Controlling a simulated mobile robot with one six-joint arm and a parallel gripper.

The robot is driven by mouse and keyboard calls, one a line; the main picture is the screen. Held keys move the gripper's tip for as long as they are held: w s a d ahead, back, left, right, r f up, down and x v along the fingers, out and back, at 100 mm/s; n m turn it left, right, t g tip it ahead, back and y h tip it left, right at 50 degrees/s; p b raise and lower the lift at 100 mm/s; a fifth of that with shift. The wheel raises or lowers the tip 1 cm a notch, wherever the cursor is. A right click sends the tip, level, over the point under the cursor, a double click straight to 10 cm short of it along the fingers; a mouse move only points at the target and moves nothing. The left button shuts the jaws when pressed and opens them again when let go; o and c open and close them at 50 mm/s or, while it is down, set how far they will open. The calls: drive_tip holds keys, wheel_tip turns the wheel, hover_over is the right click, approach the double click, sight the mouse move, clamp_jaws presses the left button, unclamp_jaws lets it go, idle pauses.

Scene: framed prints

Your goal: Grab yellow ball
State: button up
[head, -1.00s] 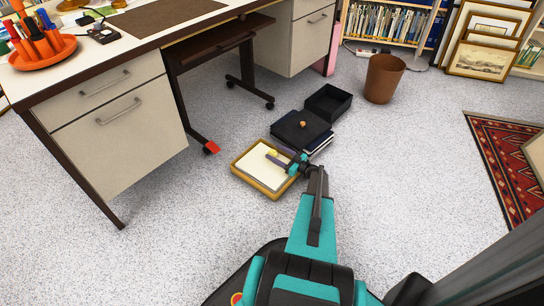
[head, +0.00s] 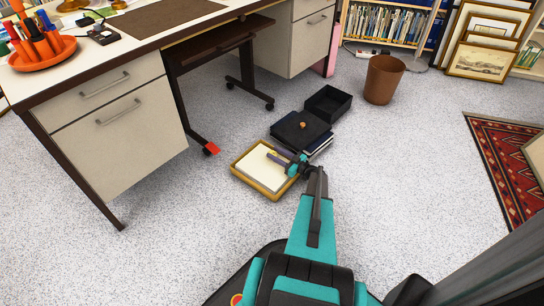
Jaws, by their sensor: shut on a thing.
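The yellow ball (head: 271,154) is small and mostly hidden behind my gripper's dark fingers. It is over the paper-filled wooden tray (head: 239,171) on the floor. My gripper (head: 276,156), with a teal body and dark fingers, reaches over the tray's right side and is shut on the yellow ball. I cannot tell whether the ball still touches the paper.
A black lidded box (head: 290,132) with an orange knob-like ball (head: 303,125) and an open black box (head: 333,94) lie just behind the tray. A brown bin (head: 382,80) stands further back. A desk (head: 110,110) is at left.

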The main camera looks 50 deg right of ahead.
drive_tip(key=shift+r, duration=0.1)
drive_tip(key=shift+c, duration=0.2)
drive_tip(key=shift+r+p, duration=0.3)
drive_tip(key=shift+r, duration=0.2)
drive_tip(key=r, duration=0.1)
drive_tip(key=r+p, duration=0.1)
drive_tip(key=shift+s+d+r, duration=0.1)
drive_tip(key=shift+s+r, duration=0.25)
drive_tip(key=shift+r, duration=0.05)
drive_tip(key=s+d+r+p, duration=0.1)
drive_tip(key=s+d+p, duration=0.1)
drive_tip(key=s, duration=1.3)
drive_tip(key=shift+d+p, duration=0.3)
drive_tip(key=shift+p, duration=0.35)
drive_tip(key=shift+r, duration=0.1)
